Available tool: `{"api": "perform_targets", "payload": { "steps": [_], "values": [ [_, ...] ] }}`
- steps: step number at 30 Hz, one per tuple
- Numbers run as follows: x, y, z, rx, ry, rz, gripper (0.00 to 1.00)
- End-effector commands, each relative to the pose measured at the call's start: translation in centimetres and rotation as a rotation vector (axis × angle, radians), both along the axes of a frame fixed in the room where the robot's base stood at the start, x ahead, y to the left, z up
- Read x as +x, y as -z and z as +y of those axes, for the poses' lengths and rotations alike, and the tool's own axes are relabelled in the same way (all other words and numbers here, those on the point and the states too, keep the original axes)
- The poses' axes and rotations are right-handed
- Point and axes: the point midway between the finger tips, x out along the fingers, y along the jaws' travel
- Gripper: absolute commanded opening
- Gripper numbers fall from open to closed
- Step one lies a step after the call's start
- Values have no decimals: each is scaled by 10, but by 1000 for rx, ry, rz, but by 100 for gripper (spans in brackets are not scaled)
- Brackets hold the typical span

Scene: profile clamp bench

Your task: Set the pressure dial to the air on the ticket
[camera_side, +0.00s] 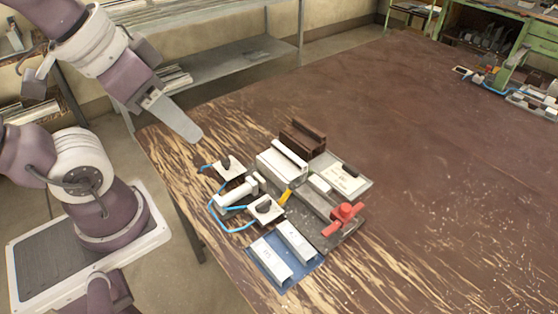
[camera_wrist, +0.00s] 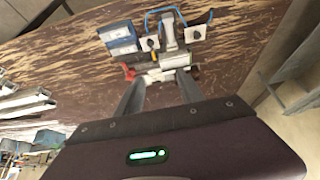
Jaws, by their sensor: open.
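Two white plates with dark knobs stand at the left of the clamp fixture, a rear one (camera_side: 229,167) and a front one (camera_side: 265,208); I cannot tell which is the pressure dial, nor read any setting. They also show in the wrist view, one on the left (camera_wrist: 147,43) and one on the right (camera_wrist: 196,33). A pale card, likely the ticket (camera_side: 346,178), lies at the fixture's right; its writing is too small to read. My gripper (camera_side: 187,126) is raised above the table's left edge, apart from the fixture. In the wrist view its fingers (camera_wrist: 160,78) are apart with nothing held.
A red-handled clamp (camera_side: 345,213) stands at the fixture's right. A blue tray (camera_side: 282,284) with two pale profiles lies in front. A white cylinder (camera_side: 235,194) and blue hoses (camera_side: 232,231) run between the plates. A brown profile (camera_side: 302,136) is behind.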

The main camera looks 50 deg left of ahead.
Motion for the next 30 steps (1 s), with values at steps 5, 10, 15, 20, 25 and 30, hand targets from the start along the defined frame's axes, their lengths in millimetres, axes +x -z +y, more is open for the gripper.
{"api": "perform_targets", "payload": {
  "steps": [5,10,15,20,25,30],
  "values": [
    [42,2,19,38,-66,176,45],
    [109,38,63,41,-150,460,45],
    [153,112,114,-32,-211,716,45],
    [163,165,141,-101,-239,845,45],
    [159,187,146,-121,-245,878,45],
    [146,218,141,-120,-245,879,45]
  ]
}}
